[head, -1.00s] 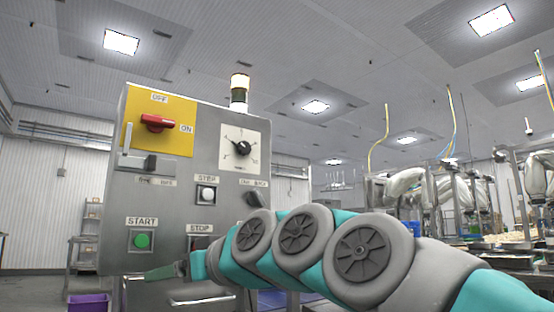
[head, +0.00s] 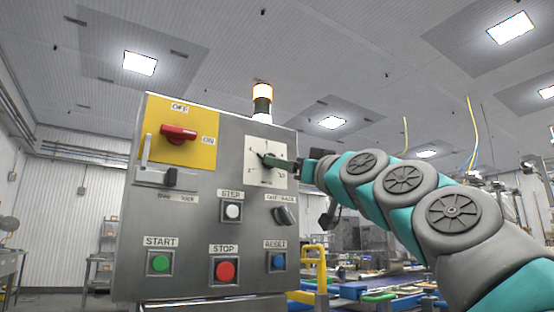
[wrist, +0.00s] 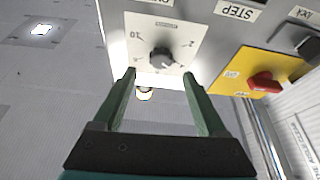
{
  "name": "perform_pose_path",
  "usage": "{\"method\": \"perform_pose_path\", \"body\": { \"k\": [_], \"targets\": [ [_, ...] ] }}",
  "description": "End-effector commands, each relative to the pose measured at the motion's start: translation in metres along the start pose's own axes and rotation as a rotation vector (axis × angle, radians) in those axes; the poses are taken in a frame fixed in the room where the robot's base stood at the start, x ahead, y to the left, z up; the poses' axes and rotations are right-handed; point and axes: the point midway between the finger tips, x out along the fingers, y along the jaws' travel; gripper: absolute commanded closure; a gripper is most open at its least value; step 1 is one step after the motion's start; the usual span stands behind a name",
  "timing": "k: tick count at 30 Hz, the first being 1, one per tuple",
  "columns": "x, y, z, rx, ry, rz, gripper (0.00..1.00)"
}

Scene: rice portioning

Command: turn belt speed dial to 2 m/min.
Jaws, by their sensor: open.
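The belt speed dial is a black knob (wrist: 161,58) on a white square scale plate (wrist: 137,31), at the upper right of a grey control panel (head: 147,232). In the wrist view it sits between and just beyond my two green fingers, with clear space on both sides. My gripper (wrist: 160,85) is open and empty, its fingertips close to the plate's edge. In the head view my gripper (head: 278,164) reaches the dial from the right and hides part of the plate. The knob (head: 264,158) is partly hidden there, and its setting is hard to read.
The panel also carries a red rotary switch (head: 179,133) on yellow, a white STEP button (head: 233,211), a black selector (head: 285,215), and green START (head: 160,262), red STOP (head: 225,270) and blue RESET (head: 278,261) buttons. A signal lamp (head: 262,95) stands on top.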

Motion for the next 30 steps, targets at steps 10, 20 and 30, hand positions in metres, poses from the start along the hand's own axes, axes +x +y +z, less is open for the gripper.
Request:
{"method": "perform_pose_path", "body": {
  "k": [10,20,30],
  "targets": [
    [0.040,-0.001,0.001,-0.001,-0.006,-0.002,0.25],
    [0.049,-0.001,0.001,0.001,-0.002,-0.002,0.25],
    [0.049,-0.001,0.001,0.001,-0.003,-0.002,0.49]
  ]
}}
